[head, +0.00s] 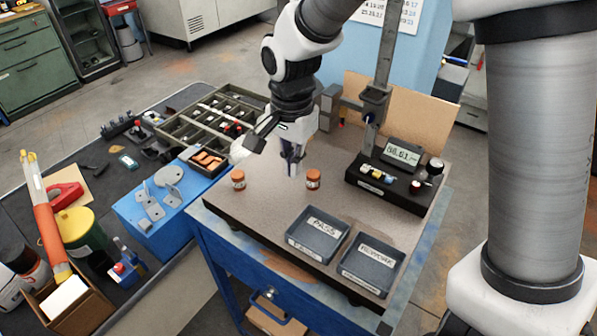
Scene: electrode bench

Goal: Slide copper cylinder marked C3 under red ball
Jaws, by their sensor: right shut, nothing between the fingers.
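Two small copper-coloured cylinders with pale label bands stand upright on the brown bench top, one at the left (238,180) and one near the middle (313,179). Their markings are too small to read, so I cannot tell which is C3. My right gripper (291,170) points down between them, closer to the middle one. Its fingers are shut and empty, and appear apart from both cylinders. A small red spot (341,124) shows below the stand's side arm. I cannot tell whether it is the red ball. My left gripper is not in view.
A metal stand (383,75) rises at the back of the bench. A black block (388,190) with small cylinders and a display (403,153) is at the right. Two labelled dark trays (318,234) (371,265) lie in front. The bench's front left is clear.

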